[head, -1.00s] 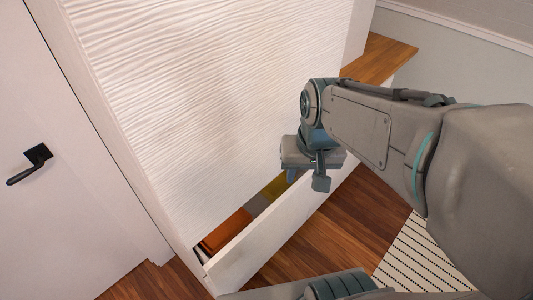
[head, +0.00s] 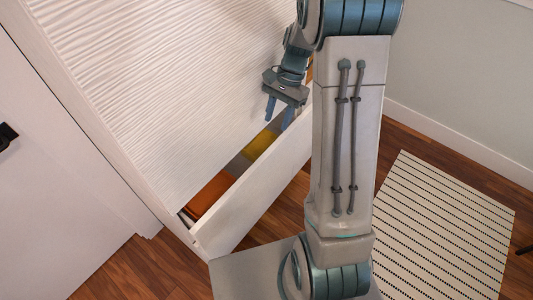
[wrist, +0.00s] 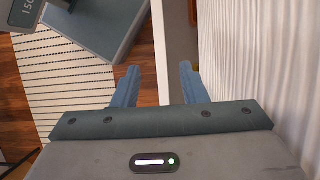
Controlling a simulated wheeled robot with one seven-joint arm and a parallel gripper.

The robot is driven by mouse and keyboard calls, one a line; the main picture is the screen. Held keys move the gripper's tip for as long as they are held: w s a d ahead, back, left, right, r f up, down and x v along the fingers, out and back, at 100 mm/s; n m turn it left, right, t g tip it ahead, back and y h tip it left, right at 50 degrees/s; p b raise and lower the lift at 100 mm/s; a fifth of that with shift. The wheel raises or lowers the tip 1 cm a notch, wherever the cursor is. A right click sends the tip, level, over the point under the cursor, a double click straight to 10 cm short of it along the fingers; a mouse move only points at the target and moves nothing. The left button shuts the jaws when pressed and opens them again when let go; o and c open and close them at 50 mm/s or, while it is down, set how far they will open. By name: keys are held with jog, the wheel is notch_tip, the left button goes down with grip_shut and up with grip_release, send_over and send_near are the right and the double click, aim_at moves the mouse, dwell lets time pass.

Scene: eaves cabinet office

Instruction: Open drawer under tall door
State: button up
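The white drawer (head: 245,200) under the tall textured white door (head: 165,85) stands partly open. Inside it show an orange item (head: 208,194) and a yellow item (head: 259,145). My gripper (head: 278,115) is above the far part of the drawer, near the door's face. In the wrist view my gripper (wrist: 158,75) has its two blue fingers apart with nothing held between them. The drawer's front panel (wrist: 176,45) shows beyond the fingertips there. My arm hides the far end of the drawer in the head view.
A plain white door with a black handle (head: 7,135) is at the left. A striped rug (head: 440,225) lies on the wood floor at the right. Bare floor (head: 275,215) shows in front of the drawer.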

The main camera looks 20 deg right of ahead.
aim_at(267, 153)
jog(key=x, duration=1.3)
jog(key=shift+f+b, duration=0.2)
jog(key=shift+b, duration=0.1)
grip_shut()
